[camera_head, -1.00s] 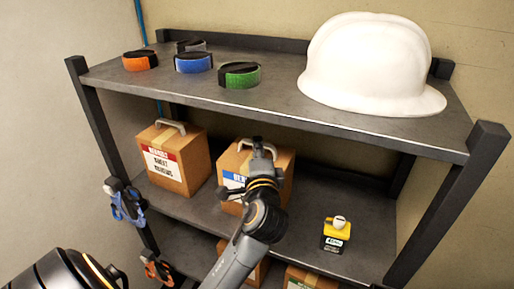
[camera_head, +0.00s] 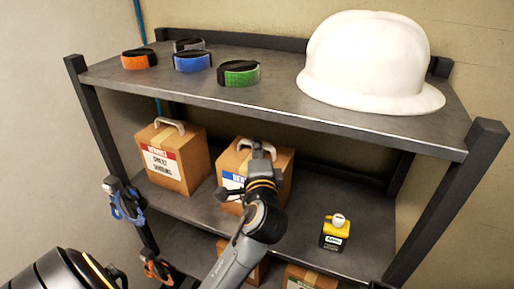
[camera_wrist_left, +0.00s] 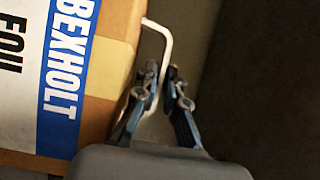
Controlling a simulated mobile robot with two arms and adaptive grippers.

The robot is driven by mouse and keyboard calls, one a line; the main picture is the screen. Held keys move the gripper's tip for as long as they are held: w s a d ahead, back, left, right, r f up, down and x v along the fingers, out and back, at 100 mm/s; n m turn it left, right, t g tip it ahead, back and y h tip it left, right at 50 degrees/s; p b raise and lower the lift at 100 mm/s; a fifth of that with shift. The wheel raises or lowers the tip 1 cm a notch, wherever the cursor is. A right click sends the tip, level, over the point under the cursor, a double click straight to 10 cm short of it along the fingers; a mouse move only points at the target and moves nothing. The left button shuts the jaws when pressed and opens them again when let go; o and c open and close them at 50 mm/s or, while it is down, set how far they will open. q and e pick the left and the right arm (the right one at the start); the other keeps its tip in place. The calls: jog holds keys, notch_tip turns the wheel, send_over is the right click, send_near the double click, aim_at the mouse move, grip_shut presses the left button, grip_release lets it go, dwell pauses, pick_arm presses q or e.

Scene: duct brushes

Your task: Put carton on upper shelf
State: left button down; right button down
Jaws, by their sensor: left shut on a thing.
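A brown carton with a blue-and-white label (camera_head: 280,165) stands on, or just over, the middle shelf; my arm hides part of it. In the left wrist view its label reads BEXHOLT FOIL (camera_wrist_left: 65,60), and a pale bent handle (camera_wrist_left: 166,45) sticks out from its top. My left gripper (camera_head: 255,148) is at the top of this carton, its fingers (camera_wrist_left: 162,85) closed around the handle. The upper shelf (camera_head: 270,105) is above. My right gripper is not in view.
The upper shelf holds a white hard hat (camera_head: 365,65) and several coloured rolls (camera_head: 239,74). Carabiners (camera_head: 125,200) hang at the left post. More cartons (camera_head: 310,280) are below.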

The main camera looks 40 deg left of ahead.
pick_arm(q)
jog(key=shift+f, duration=0.1)
jog(key=c, duration=1.4)
grip_release()
jog(key=shift+o, duration=0.3)
jog(key=shift+f, duration=0.15)
jog(key=shift+f, duration=0.15)
jog(key=shift+s, duration=0.1)
